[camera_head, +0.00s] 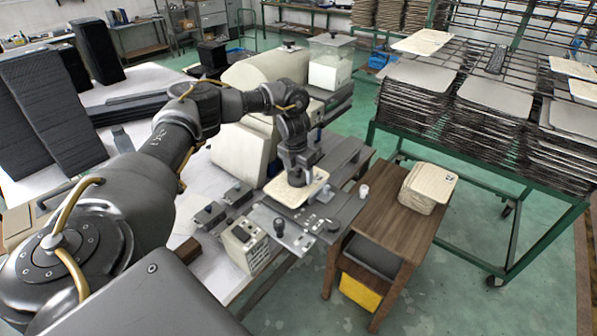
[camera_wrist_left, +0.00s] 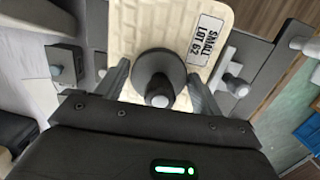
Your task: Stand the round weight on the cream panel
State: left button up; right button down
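The cream panel (camera_head: 287,196) lies on the grey machine bed under my left gripper (camera_head: 297,180). In the left wrist view the panel (camera_wrist_left: 180,22) carries a label reading "SMALL LOT 62". The round weight (camera_wrist_left: 155,68), a dark grey disc with a knob, stands over the panel in that view and looks upright on it. My left gripper (camera_wrist_left: 158,82) is open, with one finger on each side of the weight and a small gap to each. In the head view the gripper hides the weight. My right gripper is not in view.
A wooden side table (camera_head: 383,232) with a stack of cream panels (camera_head: 428,186) stands to the right. A control box (camera_head: 246,246) and several small knobs sit at the machine's front. A green rack (camera_head: 470,165) of trays is further right. The floor between is clear.

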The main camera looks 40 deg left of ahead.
aim_at(296, 168)
pick_arm(q)
jog(key=shift+o, duration=1.4)
jog(key=shift+r, duration=0.15)
jog(key=r, duration=0.1)
jog(key=r+b, duration=0.1)
jog(key=r, duration=0.1)
jog(key=r+b, duration=0.1)
jog(key=r, duration=0.1)
jog(key=shift+s, duration=0.25)
jog(key=r, duration=0.4)
jog(key=s+r+p, duration=0.1)
jog(key=r, duration=0.2)
